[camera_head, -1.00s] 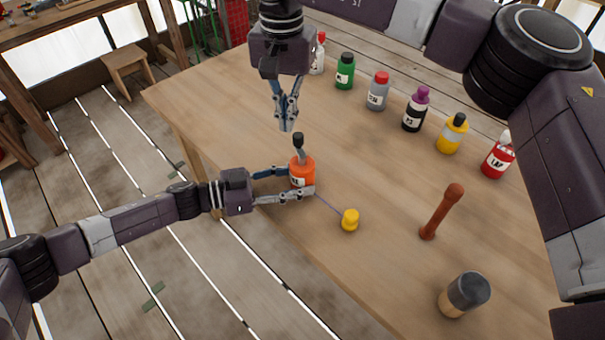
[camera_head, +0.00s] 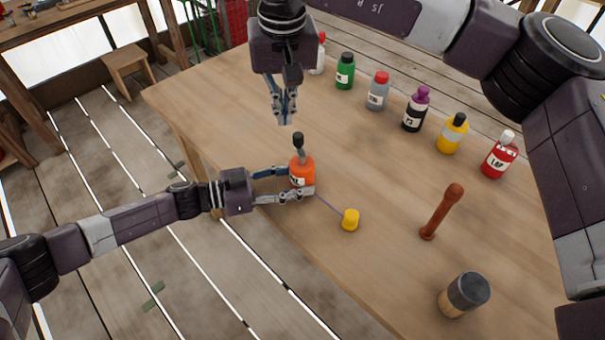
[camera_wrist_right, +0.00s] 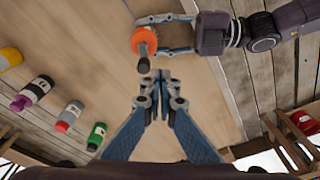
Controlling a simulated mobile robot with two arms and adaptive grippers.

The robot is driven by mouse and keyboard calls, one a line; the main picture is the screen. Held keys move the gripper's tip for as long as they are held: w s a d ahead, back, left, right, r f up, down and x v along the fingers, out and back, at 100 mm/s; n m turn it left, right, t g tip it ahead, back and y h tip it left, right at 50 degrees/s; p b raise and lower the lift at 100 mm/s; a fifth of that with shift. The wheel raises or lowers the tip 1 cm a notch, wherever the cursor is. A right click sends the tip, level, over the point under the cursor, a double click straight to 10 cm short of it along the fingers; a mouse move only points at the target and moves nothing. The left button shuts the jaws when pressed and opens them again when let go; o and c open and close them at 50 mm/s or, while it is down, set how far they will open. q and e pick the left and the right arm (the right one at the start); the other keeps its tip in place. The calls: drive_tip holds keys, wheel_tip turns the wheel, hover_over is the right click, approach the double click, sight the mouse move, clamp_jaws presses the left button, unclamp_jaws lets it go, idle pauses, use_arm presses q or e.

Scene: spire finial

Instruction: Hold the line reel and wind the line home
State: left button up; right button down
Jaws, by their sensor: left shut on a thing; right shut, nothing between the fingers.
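The orange line reel (camera_head: 302,172) stands near the table's left edge, with a grey crank arm and a black knob (camera_head: 298,139) on top. My left gripper (camera_head: 299,183) is shut on the reel's body from the left. A thin line runs from the reel to a yellow piece (camera_head: 350,219) on the table. My right gripper (camera_head: 285,120) is shut and empty, just above and beyond the knob, apart from it. In the right wrist view the reel (camera_wrist_right: 144,40) and knob (camera_wrist_right: 144,66) lie just past the closed fingertips (camera_wrist_right: 160,76).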

sight(294, 136)
drive_tip(key=shift+n+t, duration=0.3)
drive_tip(key=shift+n, duration=0.3)
drive_tip(key=shift+s+x, duration=0.2)
drive_tip(key=shift+x, duration=0.75)
drive_tip(key=shift+s+x, duration=0.2)
drive_tip(key=shift+x, duration=0.75)
drive_tip(key=shift+s+x, duration=0.2)
drive_tip(key=shift+x, duration=0.8)
drive_tip(key=shift+f, duration=0.2)
drive_tip(key=shift+s+x, duration=0.15)
drive_tip(key=shift+x, duration=0.55)
drive_tip(key=shift+s+x, duration=0.15)
drive_tip(key=shift+x, duration=0.55)
drive_tip(key=shift+w+d, duration=0.15)
drive_tip(key=shift+d, duration=0.1)
drive_tip(key=shift+w+d, duration=0.3)
drive_tip(key=shift+w, duration=0.1)
drive_tip(key=shift+w+d, duration=0.25)
drive_tip(key=shift+w, duration=0.4)
drive_tip(key=shift+w+d, duration=0.1)
